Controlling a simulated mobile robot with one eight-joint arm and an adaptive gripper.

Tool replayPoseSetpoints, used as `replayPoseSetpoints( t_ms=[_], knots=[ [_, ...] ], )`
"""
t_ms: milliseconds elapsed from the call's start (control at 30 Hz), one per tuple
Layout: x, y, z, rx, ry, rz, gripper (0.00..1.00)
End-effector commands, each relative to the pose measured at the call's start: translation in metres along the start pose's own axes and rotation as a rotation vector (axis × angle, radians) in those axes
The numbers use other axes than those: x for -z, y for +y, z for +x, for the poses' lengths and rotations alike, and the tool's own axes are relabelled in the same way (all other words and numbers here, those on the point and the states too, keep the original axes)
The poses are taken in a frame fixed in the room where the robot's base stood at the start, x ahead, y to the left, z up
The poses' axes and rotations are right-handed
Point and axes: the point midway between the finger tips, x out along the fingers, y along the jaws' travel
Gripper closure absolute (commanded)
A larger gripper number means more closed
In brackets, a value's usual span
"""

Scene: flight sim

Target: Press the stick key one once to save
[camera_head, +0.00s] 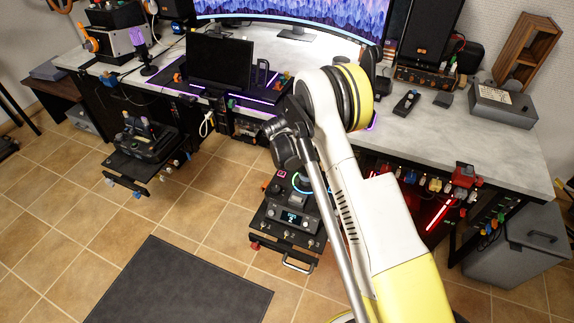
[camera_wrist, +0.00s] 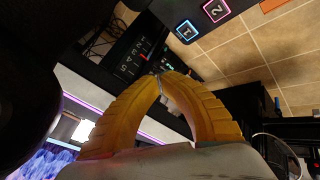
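In the wrist view, a square key marked 1 with a blue lit edge (camera_wrist: 186,31) shows near the top. Beside it is a square key marked 2 with a pink edge (camera_wrist: 215,10). My gripper (camera_wrist: 162,76) has two yellow ribbed fingers whose tips meet, with nothing visible held between them. The tips are apart from key 1 in the picture; the depth gap is hard to tell. In the head view, the right-hand control panel (camera_head: 290,218) carries a small display, a cyan-lit ring and a pink-edged key (camera_head: 281,174). My gripper is hidden there behind my arm.
A second control panel (camera_head: 148,140) stands left. A dark mat (camera_head: 180,290) lies on the tiled floor. A grey bin (camera_head: 515,250) stands right.

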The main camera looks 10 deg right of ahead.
Motion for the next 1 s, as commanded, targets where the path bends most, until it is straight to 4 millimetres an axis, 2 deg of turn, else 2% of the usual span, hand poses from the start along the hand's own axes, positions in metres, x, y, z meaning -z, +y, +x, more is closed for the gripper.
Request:
replayPoseSetpoints(
  t_ms=[300, 500, 700, 1000],
  knots=[
    [-0.021, -0.021, 0.038, 0.0, 0.0, 0.0, 1.0],
    [-0.028, -0.029, 0.053, 0.0, 0.0, 0.0, 1.0],
    [-0.033, -0.033, 0.061, 0.0, 0.0, 0.0, 1.0],
    [-0.033, -0.033, 0.062, 0.0, 0.0, 0.0, 1.0]
  ],
)
